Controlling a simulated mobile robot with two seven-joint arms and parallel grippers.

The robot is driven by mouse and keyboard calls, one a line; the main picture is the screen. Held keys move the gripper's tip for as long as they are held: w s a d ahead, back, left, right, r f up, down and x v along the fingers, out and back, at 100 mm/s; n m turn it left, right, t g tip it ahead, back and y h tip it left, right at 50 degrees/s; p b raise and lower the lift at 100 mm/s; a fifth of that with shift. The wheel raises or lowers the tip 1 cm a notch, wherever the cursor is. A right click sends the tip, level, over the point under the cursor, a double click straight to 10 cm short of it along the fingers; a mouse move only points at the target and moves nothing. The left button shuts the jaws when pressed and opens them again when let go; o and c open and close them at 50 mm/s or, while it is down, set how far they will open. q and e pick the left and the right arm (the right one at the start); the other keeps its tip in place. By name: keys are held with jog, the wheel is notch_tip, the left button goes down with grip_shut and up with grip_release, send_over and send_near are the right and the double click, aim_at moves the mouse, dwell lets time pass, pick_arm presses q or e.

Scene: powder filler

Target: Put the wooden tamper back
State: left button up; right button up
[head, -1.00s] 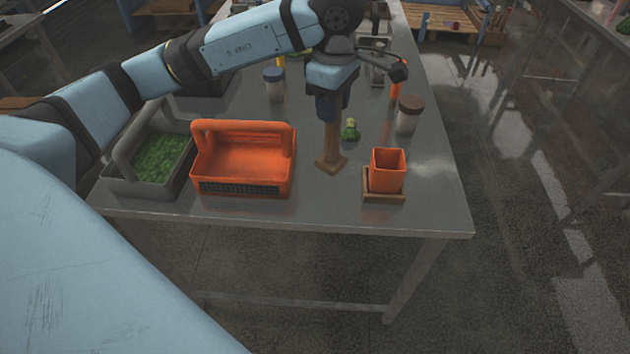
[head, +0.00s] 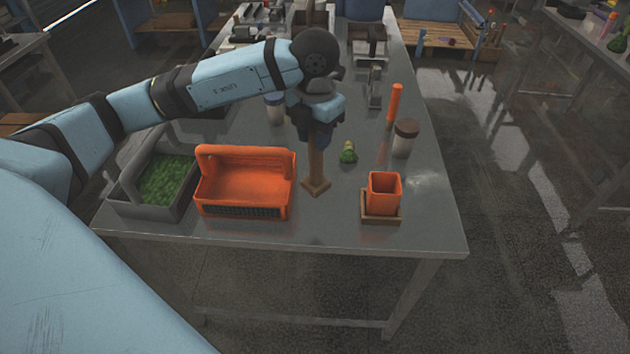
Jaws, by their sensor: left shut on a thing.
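The wooden tamper (head: 316,166) is upright, a square post with a wider square foot. It is in the middle of the head view, between the orange caddy and the orange cup. My left gripper (head: 315,135) points down and is shut on the tamper's upper part, which it partly hides. I cannot tell whether the foot touches the table or hangs just above it. My right gripper is not in view.
An orange caddy (head: 245,208) stands left of the tamper, a grey caddy (head: 187,208) with green contents further left. An orange cup (head: 384,194) stands in a wooden holder (head: 380,219) at right. Behind are a green object (head: 348,153), brown-lidded jar (head: 404,142) and orange stick (head: 395,104).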

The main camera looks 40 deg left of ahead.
aim_at(315, 182)
pick_arm(q)
notch_tip(315, 182, down, 8)
jog(key=shift+r+p, duration=0.1)
jog(key=shift+p, duration=0.5)
notch_tip(315, 182, down, 5)
jog(key=shift+f+p, duration=0.15)
jog(key=shift+p, duration=0.3)
jog(key=shift+f, duration=0.2)
jog(key=o, duration=0.9)
